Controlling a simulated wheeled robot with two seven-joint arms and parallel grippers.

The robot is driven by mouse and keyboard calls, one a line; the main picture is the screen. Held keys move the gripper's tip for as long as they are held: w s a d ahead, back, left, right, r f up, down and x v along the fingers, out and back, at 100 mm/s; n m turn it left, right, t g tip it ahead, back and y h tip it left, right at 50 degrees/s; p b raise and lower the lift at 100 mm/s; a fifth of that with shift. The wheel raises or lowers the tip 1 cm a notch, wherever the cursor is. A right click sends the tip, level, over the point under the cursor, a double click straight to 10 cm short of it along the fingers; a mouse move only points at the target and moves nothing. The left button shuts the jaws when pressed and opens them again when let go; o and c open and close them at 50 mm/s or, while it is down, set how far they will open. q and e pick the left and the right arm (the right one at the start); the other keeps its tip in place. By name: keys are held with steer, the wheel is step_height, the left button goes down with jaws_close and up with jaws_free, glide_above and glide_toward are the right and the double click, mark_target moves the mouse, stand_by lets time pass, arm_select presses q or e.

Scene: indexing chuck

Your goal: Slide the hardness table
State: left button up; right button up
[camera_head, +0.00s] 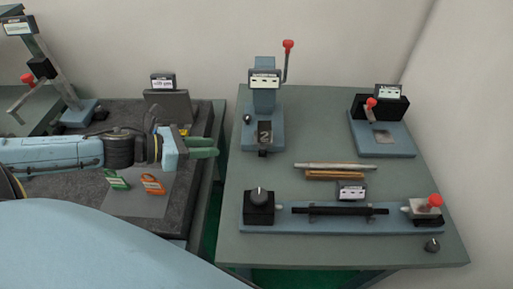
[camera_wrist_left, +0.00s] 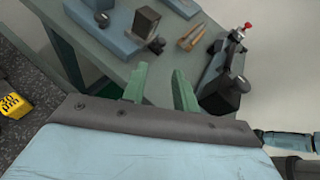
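A blue-grey column device (camera_head: 264,103) with a red-knobbed lever stands at the back left of the green-grey table. Its dark block (camera_head: 264,133) sits at the front of its base, with a small black knob below; the labels are too small to read, so I cannot tell for sure which part is the hardness table. The device's base also shows at the top of the left wrist view (camera_wrist_left: 98,28). My left gripper (camera_head: 204,147) is left of that device, over the gap between the two tables. Its green fingers (camera_wrist_left: 160,88) are apart with nothing between them. My right gripper is not in view.
A long fixture (camera_head: 335,225) with a dark bar and end knobs lies along the table's front. Two rods (camera_head: 335,167) lie behind it. A smaller red-knobbed device (camera_head: 382,138) stands at the back right. Green and orange tags (camera_head: 152,184) lie on the left granite bench.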

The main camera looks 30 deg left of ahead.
arm_select(q)
steer(key=m, duration=0.2)
steer(key=b, duration=0.4)
glide_toward(260, 147)
steer(key=shift+w, duration=0.6)
steer(key=shift+p+x, duration=0.7)
steer(key=shift+x, duration=1.35)
steer(key=shift+w+d+f+m+p, duration=0.15)
steer(key=shift+w+d+f, duration=0.2)
steer(key=shift+w+d, duration=0.2)
steer(key=shift+w+d+f+m+p, duration=0.15)
steer(key=shift+w+d+f, duration=0.3)
steer(key=shift+d, duration=0.15)
steer(key=shift+r, duration=0.1)
jaws_close()
